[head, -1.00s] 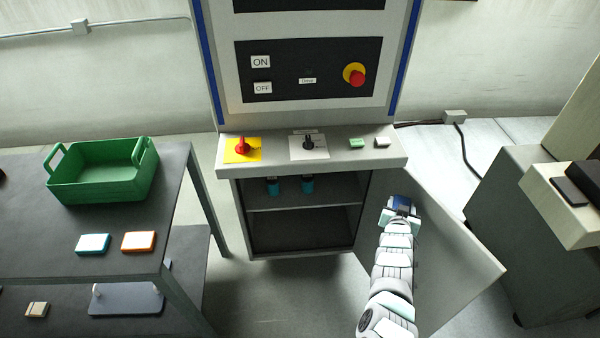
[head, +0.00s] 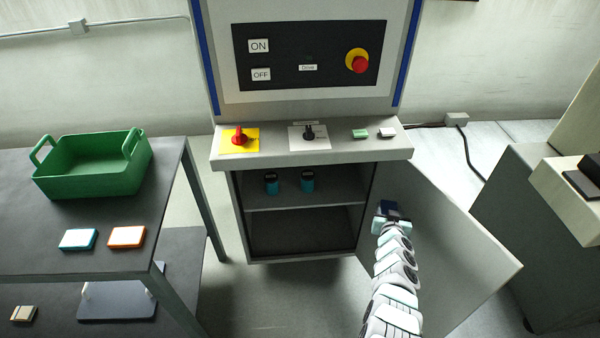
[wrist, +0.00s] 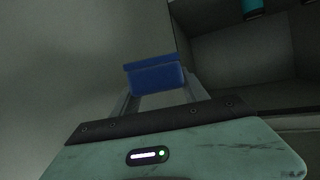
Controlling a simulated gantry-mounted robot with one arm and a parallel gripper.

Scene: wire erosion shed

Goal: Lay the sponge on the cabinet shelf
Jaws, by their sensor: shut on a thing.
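My gripper (head: 390,219) is shut on a dark blue block, which I take to be the sponge (head: 388,208). The sponge also shows between the fingers in the wrist view (wrist: 155,77). In the head view the gripper is at the right side of the open cabinet, in front of its open door. The cabinet shelf (head: 340,192) is a grey board inside the cabinet, left of my gripper. Two dark bottles with teal lower parts, one left (head: 272,184) and one right (head: 307,182), stand on it. The shelf's right end is partly hidden.
The open cabinet door (head: 450,240) stands out to the right, beside my arm. A console ledge (head: 330,152) with switches juts out above the opening. The lower compartment (head: 300,232) looks empty. A dark table (head: 60,260) with a green bin (head: 95,178) stands at left.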

